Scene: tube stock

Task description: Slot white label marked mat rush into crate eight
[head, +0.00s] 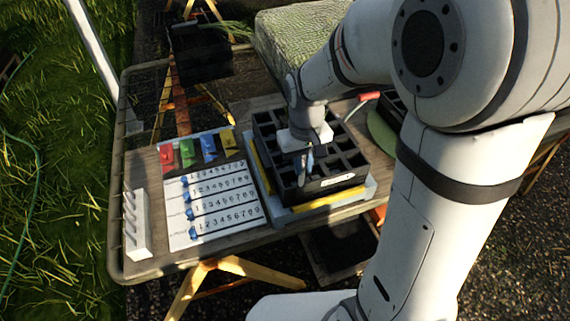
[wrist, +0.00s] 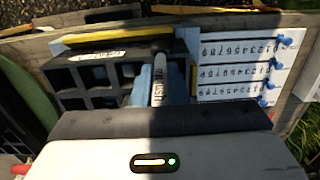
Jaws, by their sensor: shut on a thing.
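The white label (wrist: 158,82) is a thin upright strip with dark lettering; "rush" is partly readable in the wrist view. My gripper (wrist: 160,72) is shut on it, with pale blue fingers on either side.
A white board (head: 215,215) with number rows and blue pegs lies left of the crate. Red, green, blue and yellow pieces stand behind it. A white slotted strip (head: 136,225) is at the table's left edge. A yellow bar (head: 330,198) lies along the crate's near side.

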